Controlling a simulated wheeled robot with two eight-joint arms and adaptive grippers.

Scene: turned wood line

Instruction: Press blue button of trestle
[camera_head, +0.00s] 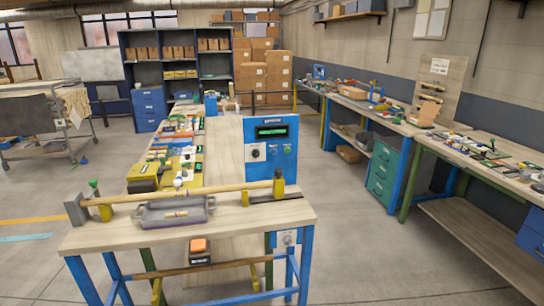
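A wooden workbench with blue legs (100,240), perhaps the trestle, stands in front of me. A blue control box (249,130) stands upright at its back right. The box has a dark display with green digits (271,132), a black knob on a white plate (256,153) and small buttons (287,149) at its right. The buttons are too small for me to tell surely which is blue. A box with an orange button (198,246) sits below the bench top. A small grey plate with a round control (288,238) is by the right front leg. Neither gripper is in view.
A long wooden rod (180,193) and a grey tray (174,213) lie across the bench top. A cluttered table (220,165) runs back behind it. Workbenches line the right wall (500,165). Shelves and cardboard boxes (278,75) stand behind. The floor aisle (350,230) at right is clear.

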